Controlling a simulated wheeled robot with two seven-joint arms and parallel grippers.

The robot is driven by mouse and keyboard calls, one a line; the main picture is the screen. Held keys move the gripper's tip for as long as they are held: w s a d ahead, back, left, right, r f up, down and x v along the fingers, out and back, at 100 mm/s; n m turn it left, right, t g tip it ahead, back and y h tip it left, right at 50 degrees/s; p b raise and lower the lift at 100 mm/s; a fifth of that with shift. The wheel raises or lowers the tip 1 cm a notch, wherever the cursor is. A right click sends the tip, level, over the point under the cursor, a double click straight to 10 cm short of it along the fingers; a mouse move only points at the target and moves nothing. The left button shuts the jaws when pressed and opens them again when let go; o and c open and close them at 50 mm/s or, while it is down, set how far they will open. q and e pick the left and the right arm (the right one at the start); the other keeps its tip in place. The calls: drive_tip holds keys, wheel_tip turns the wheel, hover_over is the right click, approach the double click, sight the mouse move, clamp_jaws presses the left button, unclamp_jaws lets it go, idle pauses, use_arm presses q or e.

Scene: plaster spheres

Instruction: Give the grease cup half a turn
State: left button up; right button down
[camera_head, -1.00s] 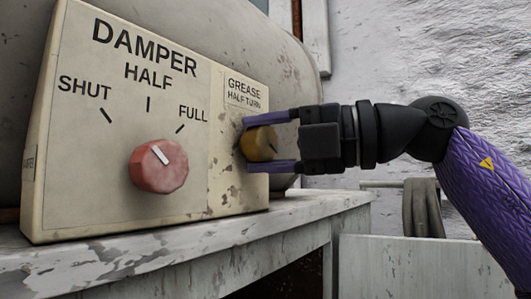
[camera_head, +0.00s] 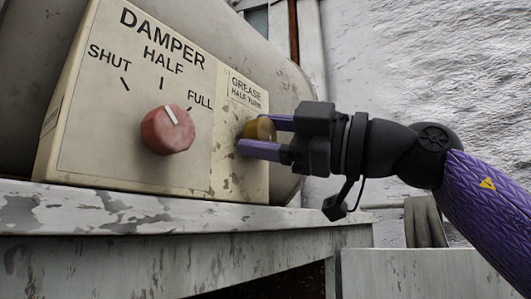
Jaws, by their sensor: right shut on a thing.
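The grease cup (camera_head: 262,129) is a small brass-yellow round knob on the right part of the cream panel (camera_head: 120,160), under the words "GREASE HALF TURN". My right gripper (camera_head: 257,138) comes in from the right and is shut on the cup, with one purple finger on the near, lower side and the other behind at the top. The gripper is rolled, so the fingers partly cover the cup, and I cannot see a mark on it. My left gripper is not in view.
A red damper knob (camera_head: 167,130) with a white pointer sits left of the cup, its pointer up and slightly left. The panel stands on a worn white ledge (camera_head: 130,212). A large grey rounded casing (camera_head: 225,45) is behind it. A dark cloth (camera_head: 424,222) hangs at right.

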drive_tip(key=shift+f+m+t+b, duration=0.1)
drive_tip(key=shift+m+t+b, duration=0.3)
drive_tip(key=shift+m+b, duration=0.55)
drive_tip(key=shift+m, duration=0.35)
drive_tip(key=shift+c, duration=0.5)
unclamp_jaws()
drive_tip(key=b+v, duration=0.3)
drive_tip(key=v, duration=0.7)
drive_tip(key=shift+b, duration=0.35)
